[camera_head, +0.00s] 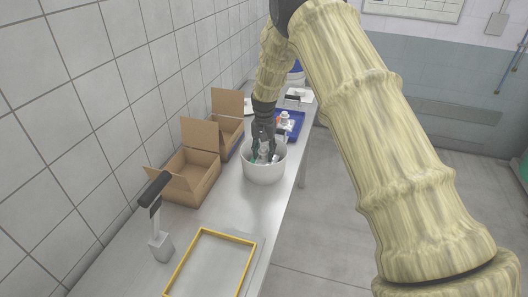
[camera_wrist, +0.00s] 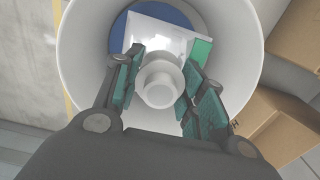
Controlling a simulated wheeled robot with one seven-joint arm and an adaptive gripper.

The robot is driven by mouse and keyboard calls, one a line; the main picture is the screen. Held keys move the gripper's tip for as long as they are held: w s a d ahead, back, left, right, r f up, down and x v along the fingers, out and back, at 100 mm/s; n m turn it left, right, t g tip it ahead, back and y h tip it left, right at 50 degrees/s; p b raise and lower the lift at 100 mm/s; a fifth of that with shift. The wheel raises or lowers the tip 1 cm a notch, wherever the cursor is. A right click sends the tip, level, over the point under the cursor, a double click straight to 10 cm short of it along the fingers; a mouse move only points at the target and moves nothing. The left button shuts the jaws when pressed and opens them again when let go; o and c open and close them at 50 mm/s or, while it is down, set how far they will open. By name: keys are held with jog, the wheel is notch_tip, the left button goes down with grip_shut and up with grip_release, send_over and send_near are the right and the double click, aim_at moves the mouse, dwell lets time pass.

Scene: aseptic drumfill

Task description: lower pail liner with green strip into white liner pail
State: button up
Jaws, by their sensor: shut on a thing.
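The white liner pail (camera_head: 264,173) stands on the steel bench, open at the top. My gripper (camera_head: 264,150) points down into its mouth. In the wrist view my gripper (camera_wrist: 160,88) is shut on the round white neck of the pail liner (camera_wrist: 160,78). The liner's pale body spreads below the neck, with a green strip (camera_wrist: 201,50) at one corner. The pail wall (camera_wrist: 83,40) surrounds the liner and fingers in this view. Part of the liner is hidden behind the fingers, and I cannot tell whether it touches the pail floor, where a blue area shows.
Two open cardboard boxes (camera_head: 190,178) (camera_head: 228,135) stand left of the pail by the wall. A blue tray (camera_head: 297,122) with a white bottle (camera_head: 285,119) lies behind it. A yellow frame (camera_head: 212,264) and a scanner-like stand (camera_head: 160,246) are in front.

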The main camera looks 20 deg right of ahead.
jog(key=shift+f+b, duration=0.45)
jog(key=shift+f, duration=0.85)
dwell(1.0)
jog(key=o, duration=1.1)
